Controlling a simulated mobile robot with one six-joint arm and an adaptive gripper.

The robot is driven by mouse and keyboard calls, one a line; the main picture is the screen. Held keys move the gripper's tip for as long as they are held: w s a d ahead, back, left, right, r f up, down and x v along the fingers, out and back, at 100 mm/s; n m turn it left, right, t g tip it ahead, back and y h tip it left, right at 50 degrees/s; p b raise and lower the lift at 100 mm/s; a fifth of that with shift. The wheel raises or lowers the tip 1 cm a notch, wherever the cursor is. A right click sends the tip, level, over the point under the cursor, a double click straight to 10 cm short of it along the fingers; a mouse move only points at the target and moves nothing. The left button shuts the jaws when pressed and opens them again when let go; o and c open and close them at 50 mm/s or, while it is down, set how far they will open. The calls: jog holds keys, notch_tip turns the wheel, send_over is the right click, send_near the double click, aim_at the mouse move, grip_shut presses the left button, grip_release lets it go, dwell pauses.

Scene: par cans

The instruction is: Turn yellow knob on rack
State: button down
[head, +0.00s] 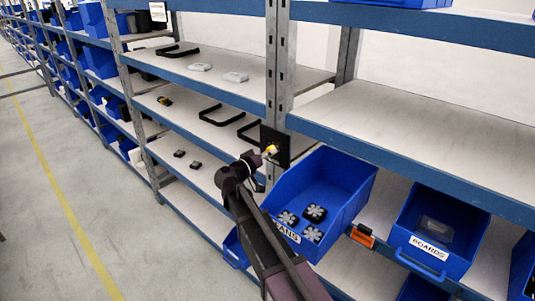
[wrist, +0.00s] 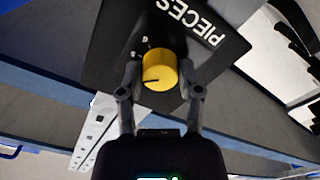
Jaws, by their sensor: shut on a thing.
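The yellow knob (wrist: 160,70) is a round dial with a dark pointer line, set on a black panel (wrist: 105,50) with white lettering "PIECES". In the head view the knob (head: 270,149) sits on the panel (head: 275,140) fixed to the rack's upright post. My gripper (wrist: 161,88) has its two fingers on either side of the knob, shut on it. In the head view my arm reaches up to the panel and its end (head: 262,156) partly covers it. In the wrist view the pointer line runs from the knob's left edge toward its middle.
A blue bin (head: 345,175) labelled FANS, holding several fans, stands just right of the panel. Another blue bin (head: 400,235) labelled BOARDS is further right. Black handles (head: 221,116) lie on the shelf left of the post. The aisle floor at left is clear.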

jog(key=n, duration=0.7)
jog(key=shift+w+r, duration=0.1)
jog(key=shift+n, duration=0.3)
jog(key=shift+c, duration=1.3)
grip_release()
jog(key=v, duration=1.2)
